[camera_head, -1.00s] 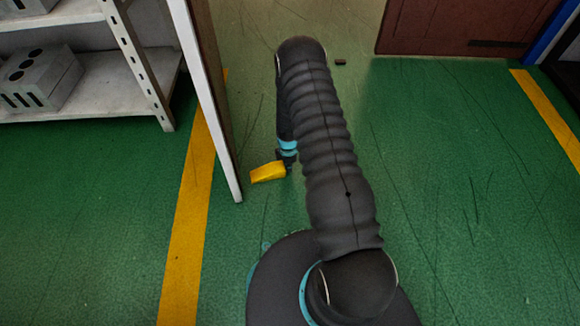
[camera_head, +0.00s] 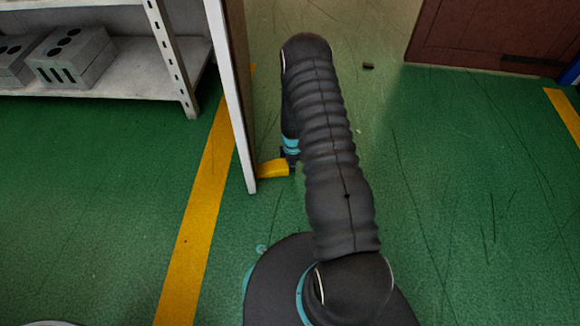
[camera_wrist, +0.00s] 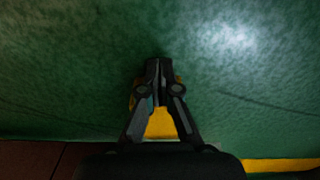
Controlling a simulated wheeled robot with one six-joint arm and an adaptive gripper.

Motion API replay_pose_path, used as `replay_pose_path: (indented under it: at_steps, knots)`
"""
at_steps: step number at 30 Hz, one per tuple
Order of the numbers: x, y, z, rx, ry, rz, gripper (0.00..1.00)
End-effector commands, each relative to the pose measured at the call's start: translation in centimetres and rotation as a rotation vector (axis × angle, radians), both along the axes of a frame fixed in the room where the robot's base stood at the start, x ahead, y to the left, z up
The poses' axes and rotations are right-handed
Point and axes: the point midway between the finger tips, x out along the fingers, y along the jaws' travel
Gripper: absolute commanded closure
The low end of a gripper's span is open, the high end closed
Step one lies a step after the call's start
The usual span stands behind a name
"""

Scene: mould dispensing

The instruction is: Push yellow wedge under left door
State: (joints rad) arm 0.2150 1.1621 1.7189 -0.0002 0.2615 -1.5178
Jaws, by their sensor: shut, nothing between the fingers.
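The yellow wedge (camera_head: 272,168) lies on the green floor at the lower edge of the left door (camera_head: 237,100), which stands open and is seen nearly edge-on. The wedge's left end meets the door's edge in the head view; how far it reaches beneath is hidden. My gripper (camera_head: 293,168) is at the wedge's right end, mostly hidden by my arm. In the wrist view my gripper (camera_wrist: 157,62) is shut, with its fingertips together over the floor. Part of the yellow wedge (camera_wrist: 160,124) shows between and behind the fingers. I cannot tell whether they touch it.
A grey shelf (camera_head: 110,85) with concrete blocks (camera_head: 75,58) stands at the upper left. A brown door panel (camera_head: 490,35) is at the upper right. A small dark object (camera_head: 368,66) lies on the floor ahead. Yellow lines mark the floor, which is clear on the right.

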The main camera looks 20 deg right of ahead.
Motion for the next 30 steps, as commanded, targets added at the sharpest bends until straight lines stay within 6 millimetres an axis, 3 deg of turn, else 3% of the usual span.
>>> replay_pose_path:
  at_steps: [5, 13, 15, 21, 30]
  knots:
    - [0.0, -0.2, -0.1, 0.000, -0.001, 0.002, 1.00]
    - [-0.6, -3.7, 0.1, -0.001, -0.003, 0.007, 1.00]
    - [-0.4, -3.3, 2.4, -0.001, -0.004, 0.012, 1.00]
    - [-0.5, -3.2, 6.3, -0.001, -0.002, 0.012, 1.00]
    - [-0.6, -3.1, 9.7, 0.000, 0.000, 0.012, 1.00]
